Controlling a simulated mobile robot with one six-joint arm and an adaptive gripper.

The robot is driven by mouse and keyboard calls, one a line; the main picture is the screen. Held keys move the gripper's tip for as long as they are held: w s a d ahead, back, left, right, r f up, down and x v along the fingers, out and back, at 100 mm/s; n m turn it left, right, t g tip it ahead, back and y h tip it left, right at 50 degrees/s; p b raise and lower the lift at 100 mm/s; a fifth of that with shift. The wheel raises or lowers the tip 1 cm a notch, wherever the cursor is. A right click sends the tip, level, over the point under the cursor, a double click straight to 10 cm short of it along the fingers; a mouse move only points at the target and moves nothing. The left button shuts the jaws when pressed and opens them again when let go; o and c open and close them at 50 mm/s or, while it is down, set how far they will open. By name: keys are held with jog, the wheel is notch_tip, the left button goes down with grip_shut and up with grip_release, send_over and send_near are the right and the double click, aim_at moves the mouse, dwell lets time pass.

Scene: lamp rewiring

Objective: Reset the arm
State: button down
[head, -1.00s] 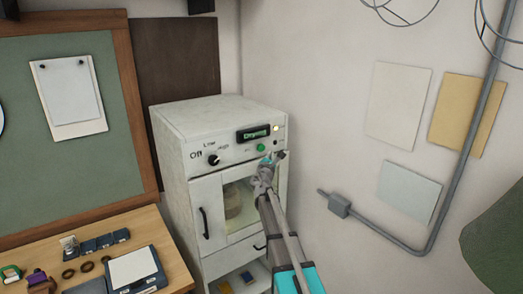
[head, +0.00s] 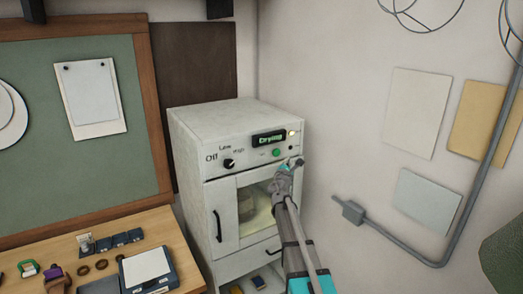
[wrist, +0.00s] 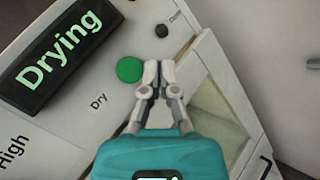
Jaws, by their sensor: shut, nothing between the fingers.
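My gripper (head: 292,163) is shut and empty in front of the upper right part of a white drying cabinet (head: 205,122). In the wrist view my gripper (wrist: 160,68) has its fingertips together, just right of the green Dry button (wrist: 129,69). I cannot tell whether the fingertips touch the panel. The display (wrist: 62,50) reads "Drying" in green letters. The same button (head: 276,153) and display (head: 269,138) show in the head view. A pale light glows at the panel's upper right. The knob (head: 229,163) sits between Off and High labels.
The cabinet's windowed door (head: 222,217) is shut, with a black handle. A workbench (head: 52,245) with small parts and a dark device stands at left. A grey conduit (head: 400,250) runs along the right wall. Open space lies right of the cabinet.

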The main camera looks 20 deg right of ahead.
jog(key=s+a+f+m+g+b, duration=0.3)
jog(key=s+f+m+g+b, duration=0.7)
jog(key=s+f+m, duration=0.85)
jog(key=s+a+f+m+g+y+b, duration=0.4)
jog(key=s+a+f+g+y, duration=0.3)
jog(key=s+a+f, duration=1)
jog(key=s+a+y+b, duration=0.1)
jog(key=s+y, duration=0.1)
jog(key=shift+a+f+y, duration=0.15)
jog(key=shift+f+y, duration=0.25)
jog(key=shift+w+f, duration=0.1)
notch_tip(320, 180, down, 55)
jog(key=b, duration=5.5)
